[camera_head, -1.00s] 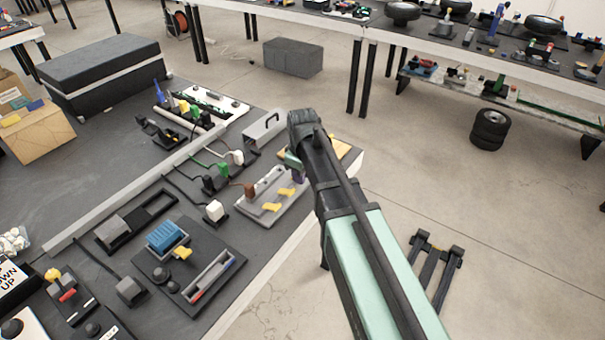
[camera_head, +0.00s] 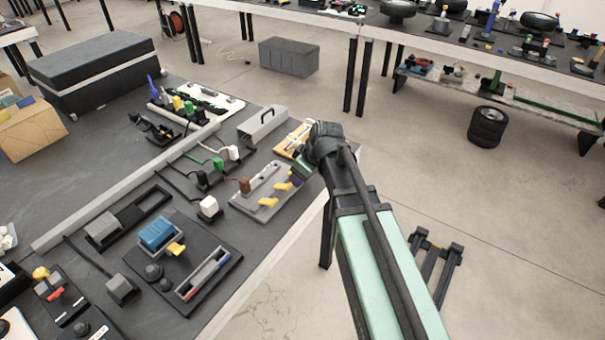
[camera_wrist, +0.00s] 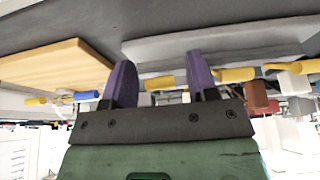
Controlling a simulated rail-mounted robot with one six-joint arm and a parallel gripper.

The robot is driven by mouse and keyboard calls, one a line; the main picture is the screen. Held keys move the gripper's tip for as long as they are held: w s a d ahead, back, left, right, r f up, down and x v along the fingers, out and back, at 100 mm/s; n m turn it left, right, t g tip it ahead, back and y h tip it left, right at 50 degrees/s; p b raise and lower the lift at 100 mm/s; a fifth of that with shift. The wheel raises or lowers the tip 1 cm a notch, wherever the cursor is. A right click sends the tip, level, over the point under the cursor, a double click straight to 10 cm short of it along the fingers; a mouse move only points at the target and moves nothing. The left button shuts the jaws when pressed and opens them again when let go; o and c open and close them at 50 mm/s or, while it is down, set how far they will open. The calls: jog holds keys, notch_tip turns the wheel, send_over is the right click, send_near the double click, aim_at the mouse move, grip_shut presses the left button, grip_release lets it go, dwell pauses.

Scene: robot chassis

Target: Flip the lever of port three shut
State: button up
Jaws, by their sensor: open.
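A grey plate with yellow levers (camera_head: 262,188) lies near the right edge of the bench, with a brown plug (camera_head: 244,185) at its left side. Its levers (camera_head: 268,202) also show in the wrist view as yellow bars (camera_wrist: 232,75). No port numbers are legible, so I cannot tell which lever is port three's. My gripper (camera_wrist: 160,62) is open, its two purple fingers apart with nothing held between them. In the head view my gripper (camera_head: 299,168) is by the far right end of the plate and partly hidden by my wrist. Contact with a lever cannot be told.
A yellow board (camera_head: 293,138) lies just beyond the plate; it also shows in the wrist view (camera_wrist: 58,65). A grey block with a handle (camera_head: 262,124) and a white plug (camera_head: 208,206) stand nearby. Open floor lies right of the bench edge.

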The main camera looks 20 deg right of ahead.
jog(key=shift+r, duration=0.1)
jog(key=p+v, duration=1)
jog(key=shift+s+r, duration=0.15)
jog(key=shift+r, duration=0.15)
jog(key=shift+d, duration=0.1)
jog(key=s+a+m+g+h+p, duration=0.1)
jog(key=s+a+m+g+h, duration=0.2)
jog(key=s+m, duration=0.5)
jog(key=s, duration=0.4)
jog(key=shift+s+a+f, duration=0.15)
jog(key=shift+a, duration=0.2)
